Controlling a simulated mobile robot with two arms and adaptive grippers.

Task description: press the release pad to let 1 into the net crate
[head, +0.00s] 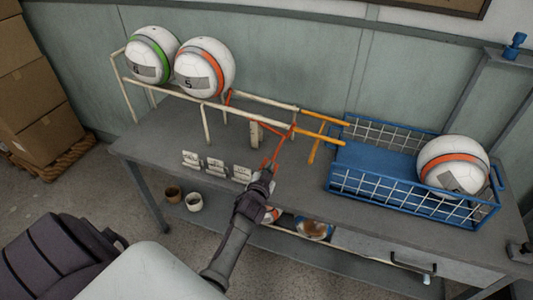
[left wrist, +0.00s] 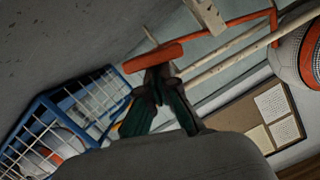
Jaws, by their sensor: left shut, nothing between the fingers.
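Two white balls rest on the cream rail rack: a green-striped one (head: 152,55) at the left and an orange-striped one (head: 204,67) beside it. An orange-striped ball (head: 453,166) sits in the blue net crate (head: 412,207) at the right. An orange linkage (head: 281,148) hangs at the front of the rack; its rounded orange pad shows in the left wrist view (left wrist: 153,57). My left gripper (head: 266,172) is shut and empty at the pad, its fingertips (left wrist: 158,74) overlapping the pad's near edge; I cannot tell whether they press it. My right gripper is out of view.
Yellow-orange rails (head: 322,117) lead from the rack to the crate. Several small white cards (head: 216,166) stand on the grey table (head: 160,139). Cardboard boxes (head: 38,100) are stacked at the far left.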

